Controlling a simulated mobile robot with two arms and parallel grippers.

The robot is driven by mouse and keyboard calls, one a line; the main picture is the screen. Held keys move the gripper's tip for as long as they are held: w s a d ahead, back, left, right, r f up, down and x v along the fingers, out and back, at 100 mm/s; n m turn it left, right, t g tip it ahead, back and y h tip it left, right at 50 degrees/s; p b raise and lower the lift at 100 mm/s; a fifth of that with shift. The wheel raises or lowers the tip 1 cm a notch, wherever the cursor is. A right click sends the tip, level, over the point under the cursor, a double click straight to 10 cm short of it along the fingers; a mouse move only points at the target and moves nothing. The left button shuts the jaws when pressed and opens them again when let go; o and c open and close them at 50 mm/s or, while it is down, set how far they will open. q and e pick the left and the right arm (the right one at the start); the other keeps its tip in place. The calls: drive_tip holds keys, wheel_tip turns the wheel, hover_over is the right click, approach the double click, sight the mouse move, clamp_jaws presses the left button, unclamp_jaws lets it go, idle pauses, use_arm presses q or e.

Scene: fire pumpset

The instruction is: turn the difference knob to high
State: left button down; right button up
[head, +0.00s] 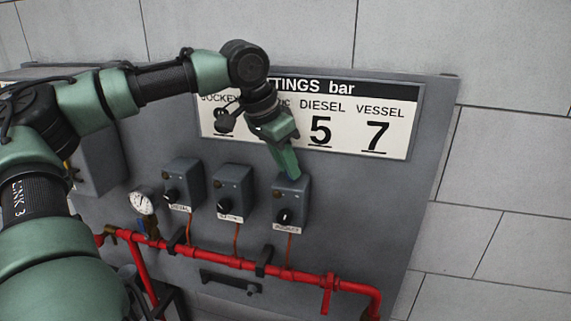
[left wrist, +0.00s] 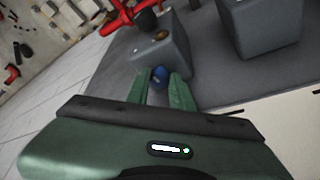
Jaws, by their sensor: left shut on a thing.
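My left gripper (head: 290,174) reaches down from above to the top of the rightmost grey switch box (head: 301,198). In the head view the fingers mostly hide this knob. Its scale and pointer cannot be read, so its setting cannot be told. A larger black knob (head: 284,216) sits on the front of the same box, apart from my fingers. My right gripper is not in view.
Two similar boxes (head: 184,183) (head: 233,188) stand to the left. Red pipes (head: 222,259) run below them, with a gauge (head: 142,203) at left. A settings sign (head: 376,131) hangs behind my gripper, showing 5 for diesel and 7 for vessel. My arm covers part of it.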

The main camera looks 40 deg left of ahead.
use_arm(q)
drive_tip(key=shift+a+f+m+h, duration=0.15)
drive_tip(key=shift+m+h, duration=0.25)
drive_tip(key=shift+m, duration=0.4)
drive_tip(key=shift+g, duration=0.3)
drive_tip(key=c, duration=1.2)
unclamp_jaws()
drive_tip(key=shift+w, duration=0.1)
drive_tip(key=b+v, duration=0.2)
drive_tip(key=v, duration=0.6)
drive_tip(key=shift+a+f, duration=0.1)
drive_tip(key=shift+a, duration=0.05)
